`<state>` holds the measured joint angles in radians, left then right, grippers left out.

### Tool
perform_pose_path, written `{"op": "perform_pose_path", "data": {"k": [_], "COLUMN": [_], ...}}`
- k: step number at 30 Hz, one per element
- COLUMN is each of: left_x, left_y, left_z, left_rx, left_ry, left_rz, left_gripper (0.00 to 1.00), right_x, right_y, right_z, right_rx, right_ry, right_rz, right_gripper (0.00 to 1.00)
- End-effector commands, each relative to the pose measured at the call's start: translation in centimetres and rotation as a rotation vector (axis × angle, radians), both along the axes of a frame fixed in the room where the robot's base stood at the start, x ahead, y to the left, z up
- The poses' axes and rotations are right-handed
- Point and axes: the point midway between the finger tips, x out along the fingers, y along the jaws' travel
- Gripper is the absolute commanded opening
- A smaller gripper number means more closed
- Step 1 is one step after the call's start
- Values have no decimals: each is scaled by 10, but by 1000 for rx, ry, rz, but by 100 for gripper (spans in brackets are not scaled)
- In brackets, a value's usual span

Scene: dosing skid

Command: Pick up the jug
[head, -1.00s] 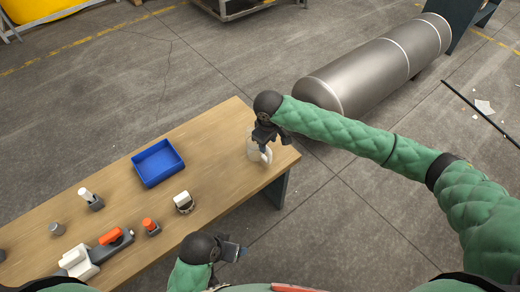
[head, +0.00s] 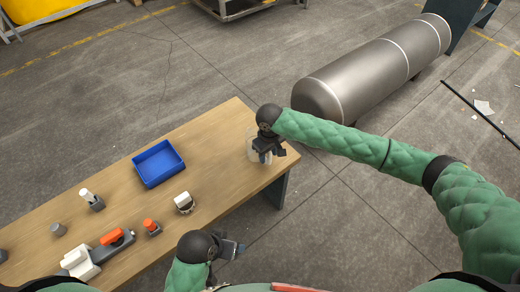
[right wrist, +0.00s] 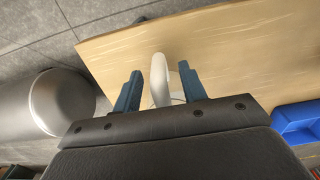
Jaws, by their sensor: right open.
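The jug (head: 251,149) is pale and partly see-through, standing at the right end of the wooden table. My right gripper (head: 267,157) is over its handle side and hides much of it in the head view. In the right wrist view, the jug's white handle (right wrist: 159,80) stands between the two blue fingers of my right gripper (right wrist: 158,88). Those fingers are open, with a gap on each side of the handle. My left gripper (head: 236,249) is off the table's front edge, away from the jug; its finger gap is unclear.
The wooden table (head: 215,140) holds a blue tray (head: 158,163), a white-topped part (head: 183,202), and several small fittings with orange or white tops at the left. A grey metal tank (head: 375,65) lies on the floor behind the table's right end.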

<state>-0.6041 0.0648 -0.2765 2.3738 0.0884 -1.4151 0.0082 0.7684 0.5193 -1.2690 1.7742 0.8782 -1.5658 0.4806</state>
Motion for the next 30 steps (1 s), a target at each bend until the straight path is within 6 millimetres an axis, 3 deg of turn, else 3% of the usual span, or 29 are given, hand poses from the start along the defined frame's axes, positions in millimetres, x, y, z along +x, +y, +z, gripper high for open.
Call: {"op": "perform_pose_path", "data": {"k": [6, 14, 20, 30], "left_x": [-1, -2, -2, -1], "left_y": [3, 4, 4, 4], "left_z": [5, 5, 4, 3], "left_rx": [7, 9, 10, 10], "left_ry": [7, 8, 9, 9], "left_rz": [1, 1, 2, 2], "left_gripper": [64, 64, 64, 64], "right_x": [0, 0, 0, 0], "right_y": [0, 0, 0, 0], "right_z": [-20, -23, -22, -21], "right_rx": [0, 0, 0, 1], "right_ry": [0, 0, 0, -1], "right_rz": [0, 1, 1, 1], "right_gripper": [42, 42, 3, 0]}}
